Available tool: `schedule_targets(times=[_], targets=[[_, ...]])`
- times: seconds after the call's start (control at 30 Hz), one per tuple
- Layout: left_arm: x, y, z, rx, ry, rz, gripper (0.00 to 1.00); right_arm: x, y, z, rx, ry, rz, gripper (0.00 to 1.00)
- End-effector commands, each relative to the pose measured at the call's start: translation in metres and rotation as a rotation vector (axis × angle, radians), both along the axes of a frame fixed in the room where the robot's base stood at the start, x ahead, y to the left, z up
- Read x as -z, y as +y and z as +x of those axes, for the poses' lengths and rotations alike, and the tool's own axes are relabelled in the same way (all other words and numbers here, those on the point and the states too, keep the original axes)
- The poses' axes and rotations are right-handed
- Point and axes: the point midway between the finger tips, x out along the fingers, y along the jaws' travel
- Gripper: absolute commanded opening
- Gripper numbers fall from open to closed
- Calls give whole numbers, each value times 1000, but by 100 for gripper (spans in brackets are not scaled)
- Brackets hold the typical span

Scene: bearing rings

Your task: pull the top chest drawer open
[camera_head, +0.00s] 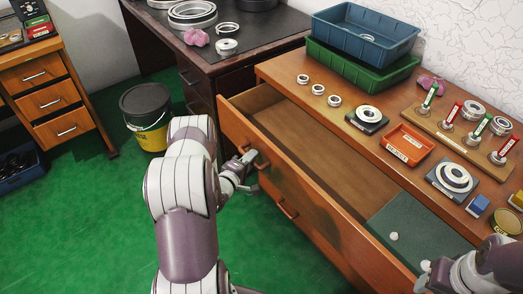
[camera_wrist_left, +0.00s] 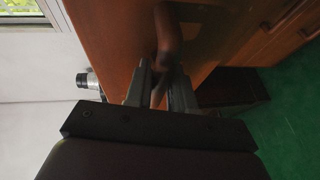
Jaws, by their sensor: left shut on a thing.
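The top chest drawer (camera_head: 320,158) stands pulled out from the wooden chest (camera_head: 290,62), its interior showing. My left gripper (camera_head: 250,162) is at the drawer front, shut on the drawer handle (camera_wrist_left: 166,35). In the left wrist view the fingers of my left gripper (camera_wrist_left: 160,88) sit on either side of the curved handle. My right gripper (camera_head: 424,280) is at the lower right edge, partly cut off; its jaws cannot be made out.
A grey-green panel (camera_head: 415,232) with a small white knob (camera_head: 393,237) lies in the drawer's right end. A lower handle (camera_head: 287,208) is on the chest front. Bearing rings, an orange tray (camera_head: 408,143) and stacked bins (camera_head: 366,35) occupy the chest top.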

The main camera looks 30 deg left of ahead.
Motion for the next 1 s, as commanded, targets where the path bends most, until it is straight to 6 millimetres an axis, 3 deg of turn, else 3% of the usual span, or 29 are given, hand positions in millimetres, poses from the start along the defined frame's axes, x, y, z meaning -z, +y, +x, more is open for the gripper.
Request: schedule_targets(times=[0.1, 0.3, 0.73, 0.77, 0.8, 1.0], targets=[[-1, 8, -20, -4, 4, -2, 0, -6, 0, 0, 0, 0, 0, 58], [0, 15, -37, -1, 2, -2, 0, -9, 0, 0, 0, 0, 0, 58], [1, 16, -41, 1, 2, 0, 0, -9, 0, 0, 0, 0, 0, 58], [1, 16, -41, 1, 2, 0, 30, -9, 0, 0, 0, 0, 0, 58], [1, 16, -41, 1, 2, 0, 43, -9, 0, 0, 0, 0, 0, 58], [1, 17, -41, 1, 1, 0, 44, -9, 0, 0, 0, 0, 0, 58]])
